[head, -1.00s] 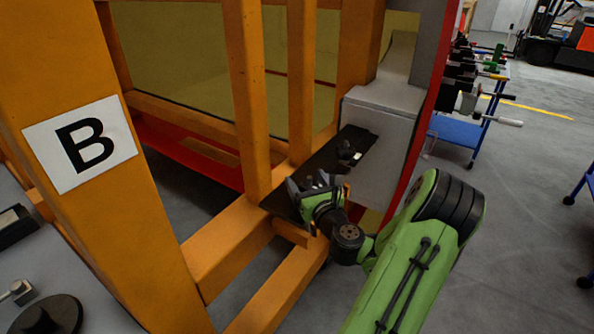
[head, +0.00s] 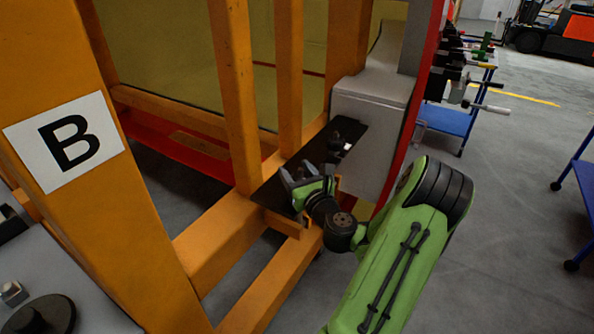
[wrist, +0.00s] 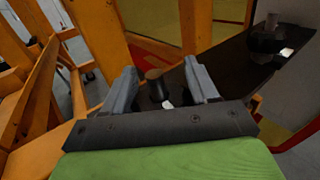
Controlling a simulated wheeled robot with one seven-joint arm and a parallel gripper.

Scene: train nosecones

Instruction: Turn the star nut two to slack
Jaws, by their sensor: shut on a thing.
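A dark plate (head: 276,194) lies along the orange frame beside the grey box. My gripper (head: 303,173) is over the near part of this plate. In the wrist view its two grey fingers stand on either side of a dark knob with a brownish round top (wrist: 154,74), and it is shut on this star nut. The nut's lower part is mostly hidden by the gripper. A second dark star nut (wrist: 268,38) stands farther along the plate with a small white tag beside it; it also shows in the head view (head: 337,155). No number is readable on either nut.
Orange uprights (head: 233,90) stand close left of my gripper. The grey box (head: 372,110) and a red edge are to the right. A sign with the letter B (head: 65,141) is on the left post. A blue tool trolley (head: 452,118) stands behind on open floor.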

